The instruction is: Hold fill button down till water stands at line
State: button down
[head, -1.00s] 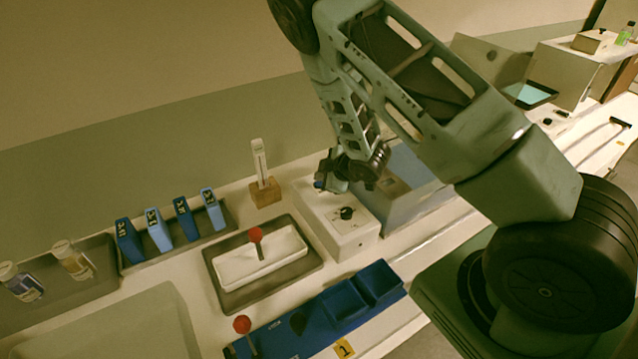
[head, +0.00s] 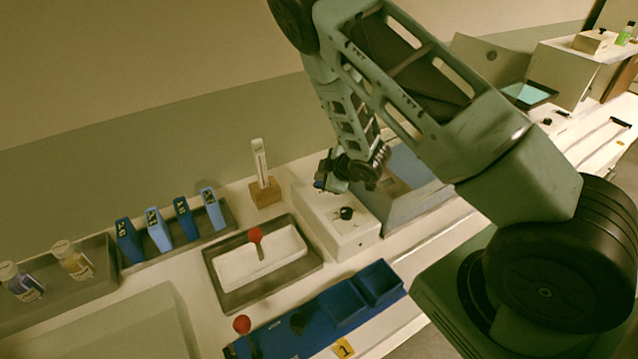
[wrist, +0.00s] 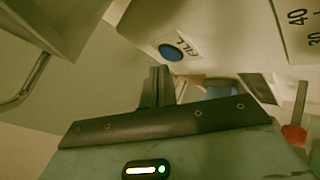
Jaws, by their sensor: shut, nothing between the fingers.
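The round blue fill button (wrist: 172,52), beside the printed word FILL, shows on a pale housing in the wrist view. My gripper (wrist: 160,72) is shut and empty, with its fingertips just below the button in that picture. Whether they touch the button cannot be told. In the head view my gripper (head: 328,182) is over the back of the white box (head: 350,238) with a black knob. A blue-grey open tank (head: 432,200) stands right of that box, partly behind my arm. I cannot make out a water level or line.
A white tray (head: 235,270) with a red-topped stick and a blue rack (head: 295,335) lie in front.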

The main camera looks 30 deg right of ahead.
jog(key=shift+s+f, duration=0.5)
jog(key=shift+f, duration=0.25)
jog(key=shift+d+r+p, duration=0.1)
jog(key=shift+p, duration=0.2)
jog(key=shift+w+d+r+p, duration=0.1)
jog(key=shift+r+p, duration=0.4)
jog(key=shift+r, duration=0.05)
notch_tip(320, 180, up, 4)
jog(key=p, duration=0.3)
jog(key=shift+w+r, duration=0.15)
jog(key=shift+w, duration=0.1)
